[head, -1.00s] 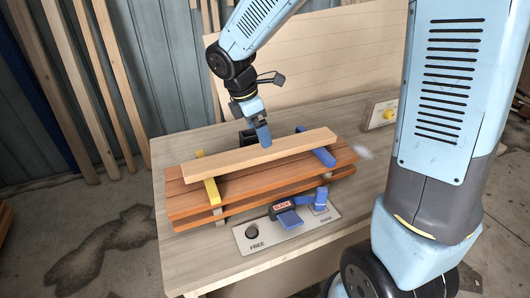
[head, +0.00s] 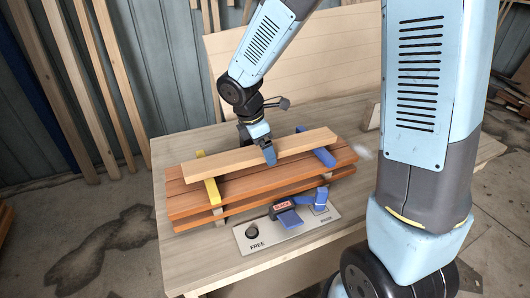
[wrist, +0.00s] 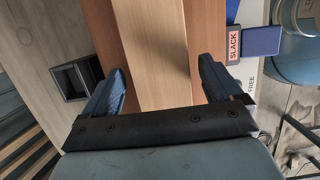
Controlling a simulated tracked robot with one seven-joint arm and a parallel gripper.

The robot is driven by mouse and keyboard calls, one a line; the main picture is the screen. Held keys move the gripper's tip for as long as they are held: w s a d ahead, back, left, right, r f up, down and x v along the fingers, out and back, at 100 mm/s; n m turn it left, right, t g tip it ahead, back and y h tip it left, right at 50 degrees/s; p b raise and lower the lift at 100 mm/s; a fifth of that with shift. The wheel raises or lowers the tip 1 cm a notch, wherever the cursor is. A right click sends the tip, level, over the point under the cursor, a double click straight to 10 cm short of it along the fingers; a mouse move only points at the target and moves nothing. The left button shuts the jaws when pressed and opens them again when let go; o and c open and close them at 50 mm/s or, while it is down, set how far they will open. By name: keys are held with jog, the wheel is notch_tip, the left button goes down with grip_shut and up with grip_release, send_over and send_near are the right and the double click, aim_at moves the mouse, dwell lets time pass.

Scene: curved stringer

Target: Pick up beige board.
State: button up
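The beige board (head: 235,161) lies lengthwise on top of a stack of reddish-brown boards (head: 260,181), between a yellow bracket (head: 211,189) at its left and a blue bracket (head: 322,156) at its right. My gripper (head: 269,155) is at the middle of the beige board, pointing down. In the wrist view the beige board (wrist: 149,40) runs between the two blue fingers of my gripper (wrist: 160,85). The fingers are open, one on each side, with visible gaps to the board. In the head view the far finger is hidden.
A panel marked FREE (head: 258,244) with a blue lever and a SLACK label (wrist: 235,45) sits at the table's front edge. A black open box (wrist: 75,80) stands behind the stack. Bare tabletop (head: 190,145) lies at the back left.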

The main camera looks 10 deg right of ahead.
jog(key=c, duration=1.5)
jog(key=shift+r, duration=0.1)
